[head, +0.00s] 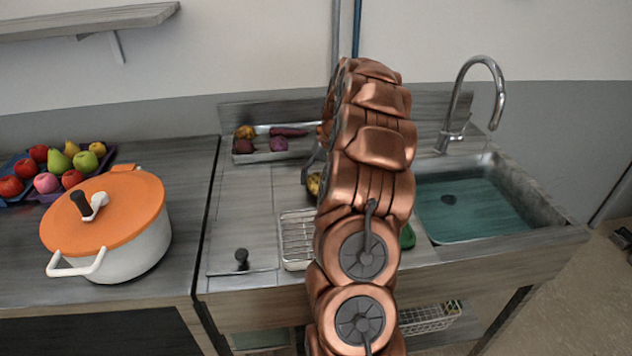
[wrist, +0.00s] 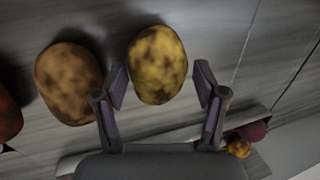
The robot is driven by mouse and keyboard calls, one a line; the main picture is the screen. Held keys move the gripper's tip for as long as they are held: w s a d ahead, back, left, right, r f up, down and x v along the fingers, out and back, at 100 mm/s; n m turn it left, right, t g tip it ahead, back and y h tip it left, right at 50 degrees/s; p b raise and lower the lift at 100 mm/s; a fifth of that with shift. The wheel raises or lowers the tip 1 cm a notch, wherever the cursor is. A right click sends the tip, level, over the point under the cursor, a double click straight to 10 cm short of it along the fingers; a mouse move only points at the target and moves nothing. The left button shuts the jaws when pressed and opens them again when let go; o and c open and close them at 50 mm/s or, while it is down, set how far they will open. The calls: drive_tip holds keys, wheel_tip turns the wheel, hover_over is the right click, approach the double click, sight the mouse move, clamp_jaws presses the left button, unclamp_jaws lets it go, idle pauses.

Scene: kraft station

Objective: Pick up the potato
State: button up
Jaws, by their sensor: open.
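A yellow, brown-mottled potato (wrist: 157,58) lies on the grey wooden worktop in the wrist view. My gripper (wrist: 160,70) is open, with one finger on each side of its near end. I see a gap at the right finger; the left finger is very close and I cannot tell if it touches. A browner, mottled potato-like item (wrist: 68,84) lies to the left, outside the fingers. In the head view a yellow potato (head: 314,184) shows partly beside my arm. My gripper (head: 308,170) is mostly hidden there behind my arm.
A metal tray (head: 262,156) with several vegetables stands at the back. A wire rack (head: 297,240) is in front, and a sink (head: 535,232) with a tap (head: 497,90) is right. A white pot with an orange lid (head: 130,205) and a fruit tray (head: 110,156) are left.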

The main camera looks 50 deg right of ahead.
drive_tip(key=shift+f, duration=0.15)
drive_tip(key=c, duration=1)
drive_tip(key=shift+w, duration=0.1)
